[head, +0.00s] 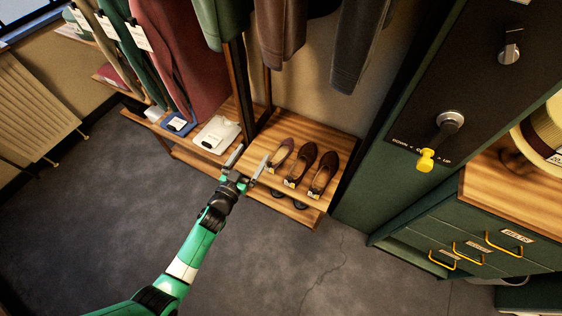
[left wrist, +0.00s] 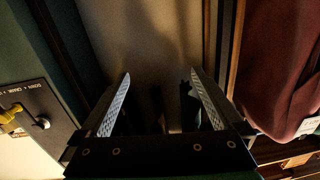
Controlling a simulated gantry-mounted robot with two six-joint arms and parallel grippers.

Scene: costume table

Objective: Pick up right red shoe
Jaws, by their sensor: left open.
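Several brown-toned shoes stand in a row on a wooden shelf (head: 275,124) in the head view. They include a left shoe (head: 281,154), a middle shoe (head: 300,166) and a right shoe (head: 323,174). None looks clearly red. Dark items, partly hidden, sit on the lower level below. My left gripper (head: 254,152) is open and empty, at the left front edge of the shelf, just left of the shoes. In the left wrist view its jaws (left wrist: 160,73) are wide apart, with dark unclear shapes between them. My right gripper is not in view.
Hanging clothes (head: 175,60) and a dark upright post (head: 240,90) stand behind and left of the gripper. Folded white cloth (head: 217,134) lies on the shelf to the left. A green cabinet (head: 385,190) with yellow-handled drawers is at right. The floor in front is clear.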

